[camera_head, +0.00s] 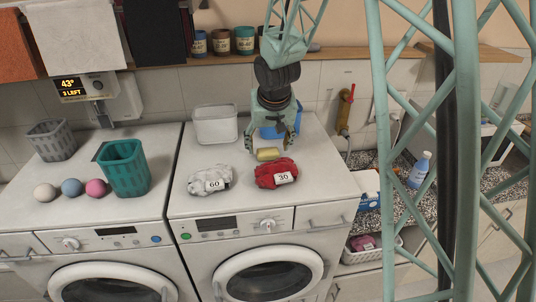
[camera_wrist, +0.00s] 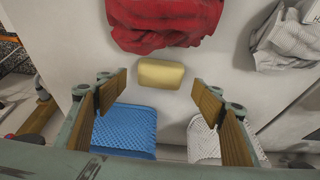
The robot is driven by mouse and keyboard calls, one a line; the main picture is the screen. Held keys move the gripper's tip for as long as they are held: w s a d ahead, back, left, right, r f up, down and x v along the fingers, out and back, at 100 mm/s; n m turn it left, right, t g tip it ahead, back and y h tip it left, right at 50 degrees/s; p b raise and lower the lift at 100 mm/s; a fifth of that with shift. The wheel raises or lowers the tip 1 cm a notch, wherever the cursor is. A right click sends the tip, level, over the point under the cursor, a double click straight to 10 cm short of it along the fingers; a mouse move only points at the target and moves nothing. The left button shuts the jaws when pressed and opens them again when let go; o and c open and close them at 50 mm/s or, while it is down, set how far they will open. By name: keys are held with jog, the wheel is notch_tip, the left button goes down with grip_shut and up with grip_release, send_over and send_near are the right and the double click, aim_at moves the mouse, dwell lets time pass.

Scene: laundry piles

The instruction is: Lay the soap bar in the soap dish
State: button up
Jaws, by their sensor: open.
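The soap bar (camera_head: 268,154) is a small yellow block on top of the right-hand washing machine, just behind a red cloth bundle. In the wrist view the soap bar (camera_wrist: 161,73) lies between and just ahead of my fingertips, apart from both. My gripper (camera_head: 272,147) is open and empty, pointing down over the machine top; its two fingers also show in the wrist view (camera_wrist: 159,86). I cannot make out for certain a soap dish in either view.
A red bundle (camera_head: 276,173) marked 30 and a grey-white bundle (camera_head: 210,180) marked 60 lie at the front. A white basket (camera_head: 215,125) and a partly hidden blue basket (camera_wrist: 126,128) stand behind. A teal basket (camera_head: 124,168) stands on the left machine. A shelf runs along the wall.

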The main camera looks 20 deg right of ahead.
jog(key=shift+x, duration=1.1)
jog(key=c, duration=1)
